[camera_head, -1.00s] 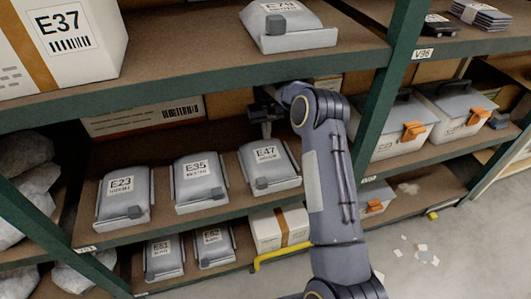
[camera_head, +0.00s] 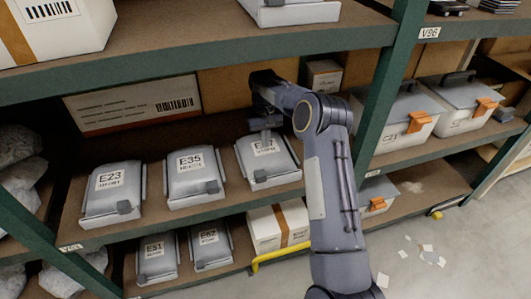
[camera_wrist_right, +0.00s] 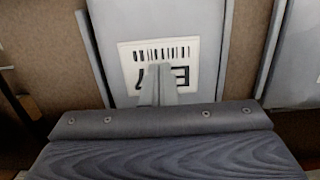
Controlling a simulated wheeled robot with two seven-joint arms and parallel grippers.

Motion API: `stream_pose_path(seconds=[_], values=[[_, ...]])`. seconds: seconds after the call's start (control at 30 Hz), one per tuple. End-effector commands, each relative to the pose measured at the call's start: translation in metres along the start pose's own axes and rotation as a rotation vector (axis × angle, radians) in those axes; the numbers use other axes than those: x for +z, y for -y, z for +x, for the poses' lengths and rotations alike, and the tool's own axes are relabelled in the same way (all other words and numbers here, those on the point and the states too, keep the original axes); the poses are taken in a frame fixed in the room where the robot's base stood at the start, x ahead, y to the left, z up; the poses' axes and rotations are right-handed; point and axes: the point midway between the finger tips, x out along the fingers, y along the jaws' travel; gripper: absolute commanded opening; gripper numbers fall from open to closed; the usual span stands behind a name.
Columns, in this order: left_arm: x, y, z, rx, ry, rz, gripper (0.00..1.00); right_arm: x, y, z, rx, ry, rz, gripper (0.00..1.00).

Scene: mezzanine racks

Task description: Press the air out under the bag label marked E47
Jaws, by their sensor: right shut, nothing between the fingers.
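The grey bag labelled E47 (camera_head: 270,171) lies on the middle shelf, to the right of the other bags there. Its white label (camera_head: 266,146) is partly covered by my right gripper (camera_head: 266,135) in the head view. In the right wrist view, the label (camera_wrist_right: 185,57) shows upside down with its barcode, and the shut, empty fingers of my right gripper (camera_wrist_right: 157,75) stand in front of its printed letters. I cannot tell whether the fingertips touch the label. My left gripper is in no view.
Bags E35 (camera_head: 195,185) and E23 (camera_head: 110,200) lie to the left on the same shelf (camera_head: 150,224). A green upright (camera_head: 375,110) stands to the right, with lidded bins (camera_head: 405,125) beyond it.

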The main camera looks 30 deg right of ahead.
Motion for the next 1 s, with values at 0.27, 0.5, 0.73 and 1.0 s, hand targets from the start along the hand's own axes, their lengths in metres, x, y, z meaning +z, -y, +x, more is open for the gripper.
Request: stream_pose_path(seconds=[0.27,0.5,0.73,1.0], values=[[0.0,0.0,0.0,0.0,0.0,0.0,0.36,0.0,0.0,0.0,0.0,0.0,0.0,0.0],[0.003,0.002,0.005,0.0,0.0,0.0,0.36,-0.001,0.0,0.014,0.0,0.002,0.0,0.0],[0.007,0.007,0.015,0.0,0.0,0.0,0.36,-0.003,0.0,0.043,0.0,0.005,0.0,0.0],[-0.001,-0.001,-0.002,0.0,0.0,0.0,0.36,-0.01,0.001,0.029,0.0,0.004,0.0,0.0]])
